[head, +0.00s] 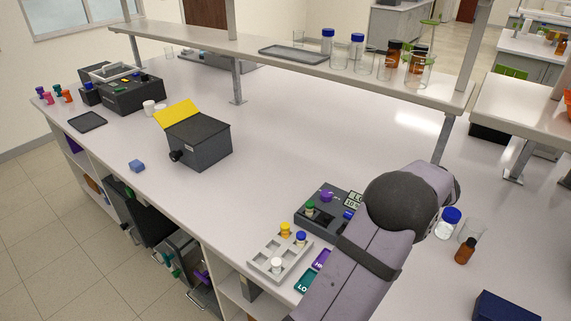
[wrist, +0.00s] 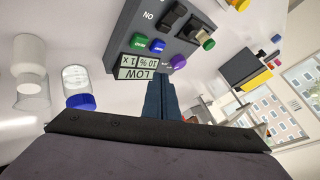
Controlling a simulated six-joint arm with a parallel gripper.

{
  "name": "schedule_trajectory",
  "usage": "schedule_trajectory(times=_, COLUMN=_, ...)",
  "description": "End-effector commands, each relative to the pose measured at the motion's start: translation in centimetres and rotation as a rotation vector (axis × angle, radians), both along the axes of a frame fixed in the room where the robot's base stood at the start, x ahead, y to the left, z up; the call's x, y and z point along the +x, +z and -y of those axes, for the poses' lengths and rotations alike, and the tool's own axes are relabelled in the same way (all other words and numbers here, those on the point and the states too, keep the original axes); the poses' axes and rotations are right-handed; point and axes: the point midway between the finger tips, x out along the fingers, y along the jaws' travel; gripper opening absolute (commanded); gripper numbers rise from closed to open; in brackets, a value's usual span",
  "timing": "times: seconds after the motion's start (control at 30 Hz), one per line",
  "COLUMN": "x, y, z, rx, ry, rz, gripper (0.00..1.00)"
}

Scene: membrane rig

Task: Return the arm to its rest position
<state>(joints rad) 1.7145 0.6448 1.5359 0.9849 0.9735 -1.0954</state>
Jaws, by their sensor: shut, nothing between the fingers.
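My gripper (wrist: 160,88) shows in the wrist view as two dark blue fingers close together, with nothing between them. It is in the air, with the dark control box (wrist: 150,45) just beyond it in that view. In the head view my arm (head: 365,245) reaches up from the bottom over the right part of the bench, and its rounded dark joint hides the gripper. The control box (head: 322,213) is partly behind my arm there. Its display reads LOW and 10 %, and it carries green, blue and purple knobs.
A grey rack (head: 280,258) with yellow, blue and white capped vials stands left of my arm. A blue-capped bottle (head: 449,223), a clear beaker (head: 471,231) and a brown bottle (head: 465,250) stand to its right. A raised shelf (head: 290,52) crosses behind.

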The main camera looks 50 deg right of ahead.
Motion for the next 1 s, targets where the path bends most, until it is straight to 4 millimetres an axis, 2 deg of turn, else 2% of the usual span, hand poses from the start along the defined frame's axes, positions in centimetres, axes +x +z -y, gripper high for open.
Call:
schedule_trajectory(times=0.07, x=0.3, y=0.0, z=-0.2, rx=0.003, ry=0.005, rz=-0.001, gripper=0.0)
schedule_trajectory(times=0.17, x=1.9, y=-0.1, z=-1.1, rx=0.018, ry=0.033, rz=-0.013, gripper=0.0)
schedule_trajectory(times=0.27, x=4.9, y=-0.3, z=-3.1, rx=0.049, ry=0.085, rz=-0.037, gripper=0.0)
schedule_trajectory(times=0.37, x=9.0, y=-0.6, z=-6.4, rx=0.093, ry=0.162, rz=-0.078, gripper=0.0)
schedule_trajectory(times=0.47, x=13.4, y=-1.1, z=-11.2, rx=0.14, ry=0.258, rz=-0.139, gripper=0.0)
schedule_trajectory(times=0.5, x=15.0, y=-1.2, z=-13.5, rx=0.157, ry=0.3, rz=-0.169, gripper=0.0)
schedule_trajectory(times=0.57, x=17.2, y=-1.5, z=-17.0, rx=0.179, ry=0.363, rz=-0.216, gripper=0.0)
schedule_trajectory(times=0.6, x=18.3, y=-1.7, z=-19.3, rx=0.19, ry=0.403, rz=-0.249, gripper=0.0)
schedule_trajectory(times=0.7, x=20.4, y=-2.2, z=-25.2, rx=0.206, ry=0.502, rz=-0.335, gripper=0.0)
schedule_trajectory(times=0.87, x=21.6, y=-2.9, z=-34.2, rx=0.195, ry=0.655, rz=-0.473, gripper=0.0)
schedule_trajectory(times=1.0, x=20.7, y=-3.5, z=-41.2, rx=0.15, ry=0.783, rz=-0.589, gripper=0.0)
